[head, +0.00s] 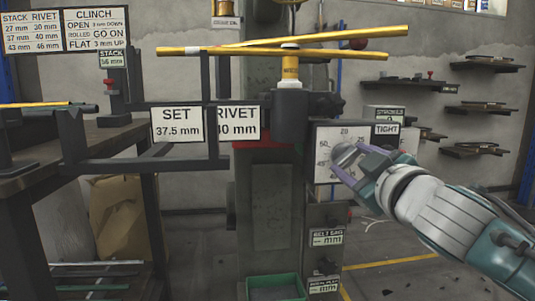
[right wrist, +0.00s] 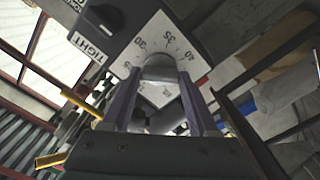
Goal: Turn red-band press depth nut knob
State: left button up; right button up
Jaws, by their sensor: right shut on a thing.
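The press (head: 262,205) stands in the middle of the head view, with a red band (head: 250,146) partly hidden behind signs. On its right is a white dial plate (head: 322,172) with numbers, and the grey depth knob (head: 344,153) sits on it. My right gripper (head: 353,163) reaches in from the right and is shut on the knob. In the right wrist view the knob (right wrist: 160,67) sits between both fingers, against the dial plate (right wrist: 180,42). My left gripper is not in view.
A TIGHT label (head: 386,129) is at the dial's upper right; a black lever knob (right wrist: 104,17) shows near it in the wrist view. SET 37.5 mm (head: 177,124) and RIVET signs hang left. Yellow bars (head: 290,45) cross above. A green bin (head: 275,288) stands below.

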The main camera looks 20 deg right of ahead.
jog(key=n+p, duration=0.1)
jog(key=n, duration=0.4)
jog(key=shift+n, duration=0.4)
jog(key=n+p, duration=0.1)
jog(key=n, duration=0.3)
jog(key=shift+n, duration=0.3)
jog(key=o, duration=1.4)
jog(key=shift+s, duration=0.1)
jog(key=shift+s+a, duration=0.15)
jog(key=shift+s, duration=0.2)
jog(key=p+v, duration=0.1)
jog(key=v, duration=0.8)
jog(key=shift+p, duration=0.3)
